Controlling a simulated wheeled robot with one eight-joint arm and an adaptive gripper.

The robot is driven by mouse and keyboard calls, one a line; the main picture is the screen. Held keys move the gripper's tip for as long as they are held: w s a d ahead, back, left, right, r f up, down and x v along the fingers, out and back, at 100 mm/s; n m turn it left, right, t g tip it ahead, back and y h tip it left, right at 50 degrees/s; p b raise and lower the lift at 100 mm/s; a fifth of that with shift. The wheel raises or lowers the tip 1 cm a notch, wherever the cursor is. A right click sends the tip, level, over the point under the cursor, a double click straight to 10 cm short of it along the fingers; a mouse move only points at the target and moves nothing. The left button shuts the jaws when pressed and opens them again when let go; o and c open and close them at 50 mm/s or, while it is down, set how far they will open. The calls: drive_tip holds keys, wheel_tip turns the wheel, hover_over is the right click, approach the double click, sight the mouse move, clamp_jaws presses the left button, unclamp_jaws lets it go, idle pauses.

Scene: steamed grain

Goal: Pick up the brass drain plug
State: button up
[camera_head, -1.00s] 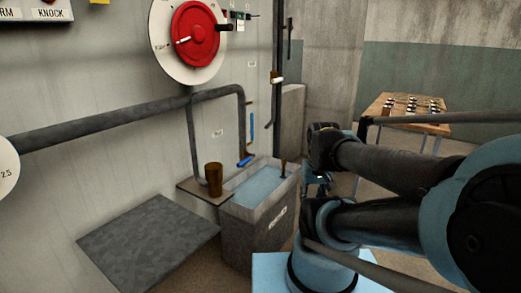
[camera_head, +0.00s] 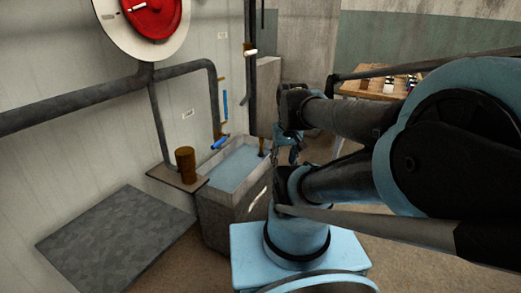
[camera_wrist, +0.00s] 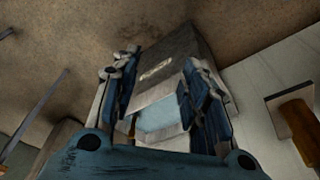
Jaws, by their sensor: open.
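A small upright brass-coloured piece (camera_head: 262,146), which looks like the drain plug, stands at the right end of the water-filled basin (camera_head: 232,198) in the head view. A sliver of brass (camera_wrist: 131,128) shows low in the wrist view, partly hidden by my left finger. My gripper (camera_head: 295,152) is just right of the basin, mostly hidden behind my arm. In the wrist view my gripper (camera_wrist: 158,78) is open and empty, its fingers spread on either side of the basin (camera_wrist: 166,62). It appears apart from the plug.
A brown cup (camera_head: 185,166) stands on a small shelf (camera_head: 160,173) left of the basin. Pipes (camera_head: 90,103) and a red wheel (camera_head: 150,16) are on the wall. A grey floor plate (camera_head: 115,240) lies at left. A table with small pieces (camera_head: 352,93) stands behind my arm.

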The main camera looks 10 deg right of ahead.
drive_tip(key=w+r, duration=0.3)
drive_tip(key=w, duration=0.8)
drive_tip(key=n+t+y, duration=0.1)
drive_tip(key=t, duration=0.3)
hover_over(261, 148)
drive_tip(key=s+d, duration=0.1)
drive_tip(key=s, duration=0.4)
wheel_tip(261, 148, down, 13)
drive_tip(key=shift+s+f+x, duration=0.1)
drive_tip(key=shift+s+x, duration=0.05)
drive_tip(key=shift+x, duration=3.95)
drive_tip(key=shift+s+f+x, duration=0.1)
drive_tip(key=shift+s+x, duration=0.05)
drive_tip(key=shift+x, duration=3.95)
drive_tip(key=shift+d, duration=0.2)
clamp_jaws()
